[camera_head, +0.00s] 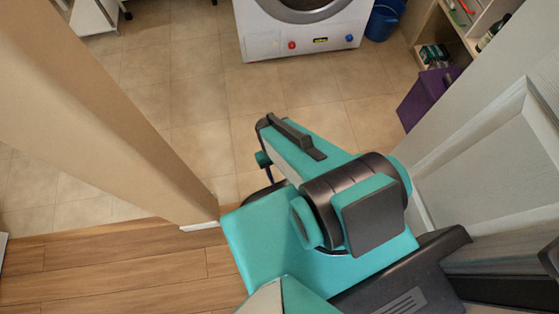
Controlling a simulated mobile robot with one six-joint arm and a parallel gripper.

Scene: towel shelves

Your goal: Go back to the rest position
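My teal and black arm is folded over the front of my base in the lower middle of the head view. Its upper link reaches forward over the beige tiles, near the doorway. Small teal and dark parts show under the left edge of that link, and they may belong to my wrist or gripper. No fingertips can be made out, so I cannot see whether the gripper is open or holds anything. No towel or towel shelf can be made out.
A beige wall edge (110,110) stands close on the left and a pale panelled door (490,150) close on the right. Beyond are a white washing machine (300,38), a blue bucket (384,20), a purple box (425,97) and a shelf unit (455,32). Tiles between are clear.

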